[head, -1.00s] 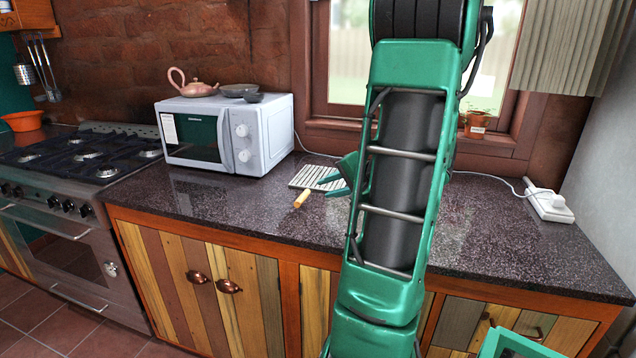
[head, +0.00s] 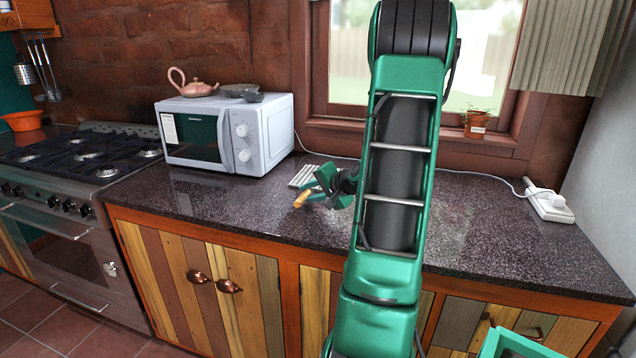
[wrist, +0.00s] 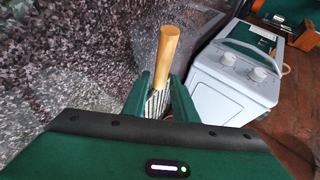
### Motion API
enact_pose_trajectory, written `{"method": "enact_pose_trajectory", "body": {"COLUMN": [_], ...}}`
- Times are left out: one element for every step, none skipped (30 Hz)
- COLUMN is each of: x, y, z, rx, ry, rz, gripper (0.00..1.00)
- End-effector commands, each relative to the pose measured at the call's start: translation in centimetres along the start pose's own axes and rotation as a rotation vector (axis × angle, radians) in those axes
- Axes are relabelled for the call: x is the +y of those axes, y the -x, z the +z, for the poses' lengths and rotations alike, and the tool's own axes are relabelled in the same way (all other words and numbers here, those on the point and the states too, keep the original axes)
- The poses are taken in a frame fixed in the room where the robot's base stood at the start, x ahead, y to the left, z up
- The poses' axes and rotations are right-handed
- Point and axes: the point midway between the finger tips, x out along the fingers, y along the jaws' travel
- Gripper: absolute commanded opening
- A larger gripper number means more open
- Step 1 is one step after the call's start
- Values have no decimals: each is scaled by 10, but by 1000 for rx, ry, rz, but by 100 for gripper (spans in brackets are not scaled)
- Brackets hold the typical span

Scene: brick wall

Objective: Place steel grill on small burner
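The steel grill (head: 303,176), a ribbed plate with a wooden handle (head: 301,200), lies on the dark countertop beside the microwave. In the wrist view, the handle (wrist: 167,45) and part of the grill plate (wrist: 157,104) show between my gripper's fingers (wrist: 160,82). My gripper (head: 315,190) is low at the grill in the head view. Its fingers are apart, and I cannot tell whether they touch the grill. The gripper hides part of the plate. Several burners show on the stove at the left, including one near the front right (head: 107,172).
The white microwave (head: 225,133), with a teapot (head: 192,84) and bowls on top, stands between the stove (head: 65,215) and the grill. A potted plant (head: 476,126) is on the windowsill. The countertop (head: 510,235) is clear at the right, apart from a power strip (head: 549,205).

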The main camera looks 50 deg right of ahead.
Motion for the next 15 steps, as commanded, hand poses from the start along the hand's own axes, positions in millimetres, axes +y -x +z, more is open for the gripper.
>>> {"method": "enact_pose_trajectory", "body": {"x": [0, 0, 0, 0, 0, 0, 0, 0, 0, 0, 0, 0, 0, -1, -1], "y": [-3, -4, -4, -4, -4, -4, -4, -4, -4, -4, -4, -4, -4, -3, -3], "z": [0, 0, 0, 0, 0, 0, 0, 0, 0, 0, 0, 0, 0, -1, -1], "rx": [0, 1, 2, 2, 2, 2, 2, 2, 2, 1, 1, 1, 1, 3, 2], "ry": [0, 0, 0, 0, 0, 0, 0, 0, 0, 0, 0, 0, 0, 1, 1], "rz": [0, 0, 0, 1, 0, 0, 0, 1, 1, 1, 1, 0, 1, -1, -1], "gripper": [25, 25, 25, 25, 25, 25, 25, 21, 11, 4, 0, 0, 0, 0, 0]}}
